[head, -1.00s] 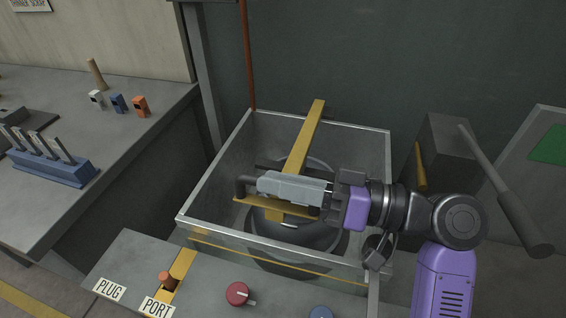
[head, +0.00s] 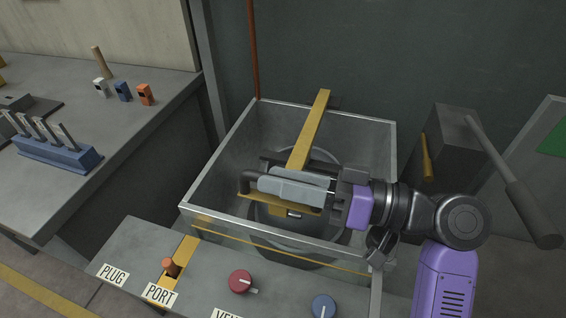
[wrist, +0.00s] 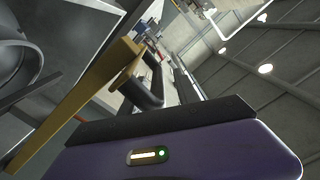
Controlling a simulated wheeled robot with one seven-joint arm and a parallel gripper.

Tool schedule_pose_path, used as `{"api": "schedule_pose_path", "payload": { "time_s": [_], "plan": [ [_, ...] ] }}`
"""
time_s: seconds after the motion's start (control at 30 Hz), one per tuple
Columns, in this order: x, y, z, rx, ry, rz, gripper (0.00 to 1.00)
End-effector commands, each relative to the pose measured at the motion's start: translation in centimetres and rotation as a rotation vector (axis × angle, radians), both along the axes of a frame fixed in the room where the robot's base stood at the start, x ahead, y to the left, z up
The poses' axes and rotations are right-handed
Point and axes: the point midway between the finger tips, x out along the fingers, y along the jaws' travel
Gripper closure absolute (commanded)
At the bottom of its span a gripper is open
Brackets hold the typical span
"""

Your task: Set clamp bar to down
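The clamp bar (head: 314,123) is a long yellow bar. It runs from the tank's back rim toward the front, raised above the dark round lid (head: 325,156). At its near end is a yellow crosspiece with a dark U-shaped handle (head: 245,182). The wrist view shows the yellow bar (wrist: 85,97) and the handle (wrist: 147,92) close to my gripper. My gripper (head: 266,180) reaches in from the right, its light grey fingers lying over the handle. A narrow gap shows between the fingers. They hide most of the handle, so a grip on it cannot be made out.
The grey open-topped tank (head: 190,205) surrounds the lid. In front is a panel with an orange lever (head: 171,267), a red knob (head: 240,281) and a blue knob (head: 323,306). A dark box with a long lever (head: 490,156) stands at the right. A workbench (head: 100,155) is at the left.

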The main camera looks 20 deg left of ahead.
Motion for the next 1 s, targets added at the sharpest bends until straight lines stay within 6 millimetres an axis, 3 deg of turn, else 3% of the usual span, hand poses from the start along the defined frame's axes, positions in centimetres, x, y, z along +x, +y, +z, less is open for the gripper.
{"api": "schedule_pose_path", "payload": {
  "time_s": [0.17, 0.33, 1.0],
  "plan": [
    [0.1, 0.0, 0.2, 0.0, -0.001, -0.002, 0.62],
    [0.1, 0.0, 2.1, 0.001, -0.004, -0.003, 0.62],
    [0.0, -0.1, 16.6, 0.0, -0.005, 0.0, 0.62]
  ]
}}
